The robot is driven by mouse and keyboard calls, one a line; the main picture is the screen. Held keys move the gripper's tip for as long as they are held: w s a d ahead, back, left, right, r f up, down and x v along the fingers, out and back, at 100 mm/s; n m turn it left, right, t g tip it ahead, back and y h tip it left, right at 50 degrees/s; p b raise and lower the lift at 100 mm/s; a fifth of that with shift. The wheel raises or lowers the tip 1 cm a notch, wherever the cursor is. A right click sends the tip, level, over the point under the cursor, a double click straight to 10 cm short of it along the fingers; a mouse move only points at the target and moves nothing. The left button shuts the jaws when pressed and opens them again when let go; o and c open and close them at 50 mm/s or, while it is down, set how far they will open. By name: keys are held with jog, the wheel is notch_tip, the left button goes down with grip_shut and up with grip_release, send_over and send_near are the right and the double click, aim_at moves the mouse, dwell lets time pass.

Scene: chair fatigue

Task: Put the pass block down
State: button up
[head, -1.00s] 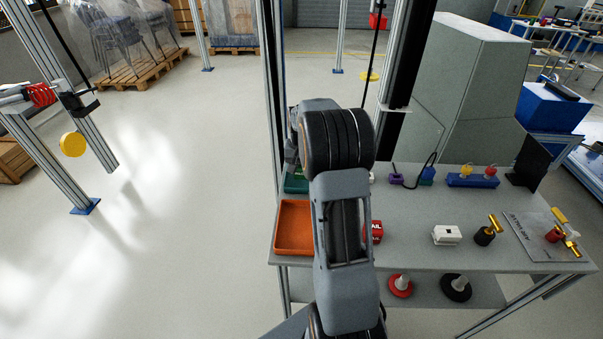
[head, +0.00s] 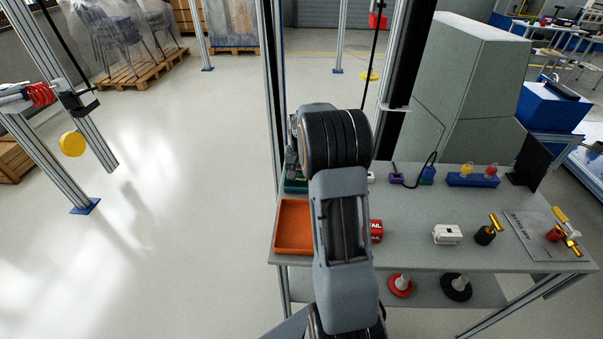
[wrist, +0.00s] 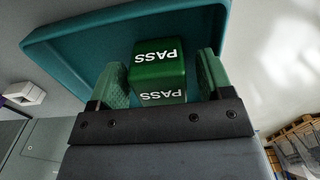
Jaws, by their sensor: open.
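The green pass block (wrist: 158,70), with white PASS lettering on two faces, is in the wrist view. It sits at the teal-green tray (wrist: 85,42), within the tray's outline. My gripper (wrist: 162,72) is open, with one green finger pad on each side of the block. A narrow gap shows on the right side; contact on the left is hard to tell. In the head view only a corner of the green tray (head: 295,186) shows; my arm hides the block and the fingers.
An orange tray (head: 293,228) lies at the table's left front. A red FAIL block (head: 376,231) is beside my arm.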

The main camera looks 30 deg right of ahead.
notch_tip(320, 180, up, 12)
jog(key=p, duration=0.1)
jog(key=s+a+r+n, duration=0.2)
jog(key=s+a+r, duration=0.1)
jog(key=a, duration=0.3)
jog(key=s+a+f+n+t, duration=0.1)
jog(key=s+a+f+n, duration=0.1)
jog(key=s+a, duration=0.5)
jog(key=s+a+f+n+t, duration=0.2)
jog(key=s+a+n, duration=0.1)
jog(key=s+a, duration=0.4)
jog(key=s, duration=0.2)
jog(key=shift+s+a, duration=0.25)
jog(key=shift+s, duration=0.1)
jog(key=shift+r, duration=0.1)
notch_tip(320, 180, up, 7)
jog(key=p, duration=0.6)
jog(key=shift+t, duration=0.3)
